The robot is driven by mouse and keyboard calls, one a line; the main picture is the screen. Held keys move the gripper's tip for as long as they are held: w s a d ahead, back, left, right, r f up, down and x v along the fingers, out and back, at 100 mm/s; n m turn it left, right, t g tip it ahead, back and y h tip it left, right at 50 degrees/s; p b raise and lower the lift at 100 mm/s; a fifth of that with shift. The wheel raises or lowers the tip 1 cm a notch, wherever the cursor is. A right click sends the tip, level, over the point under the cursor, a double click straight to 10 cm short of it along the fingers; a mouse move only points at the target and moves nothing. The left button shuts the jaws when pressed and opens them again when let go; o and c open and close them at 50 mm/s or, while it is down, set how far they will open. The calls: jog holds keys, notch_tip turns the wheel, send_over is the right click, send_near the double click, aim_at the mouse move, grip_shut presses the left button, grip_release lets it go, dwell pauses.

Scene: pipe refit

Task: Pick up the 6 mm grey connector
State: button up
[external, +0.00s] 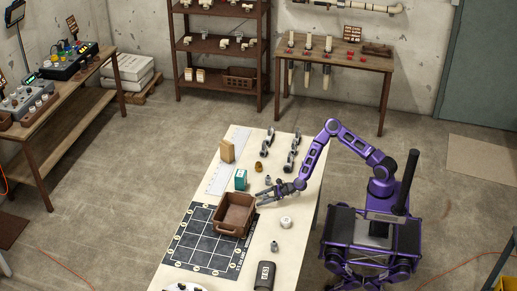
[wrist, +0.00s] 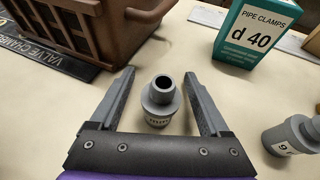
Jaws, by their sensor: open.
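My gripper (wrist: 159,76) is open, with one finger on each side of a grey stepped connector (wrist: 160,98). The connector stands upright on the table with its round hole facing up. A second grey connector (wrist: 292,137) is at the right edge of the wrist view, outside the fingers, with a partly visible label whose size I cannot be sure of. In the external view my gripper (external: 268,194) is low over the table, just right of the brown crate; the connector between the fingers cannot be made out there.
The brown crate (external: 221,228) is close in front of the fingers, on a dark gridded mat (external: 190,256). A teal pipe clamps box (external: 241,179) stands beyond the fingers. More fittings (external: 293,150) stand farther back. A white round item (external: 286,223) and a dark case (external: 264,277) are nearer the front.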

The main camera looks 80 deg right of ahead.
jog(key=shift+w+a+f, duration=0.1)
jog(key=shift+w, duration=0.2)
grip_shut()
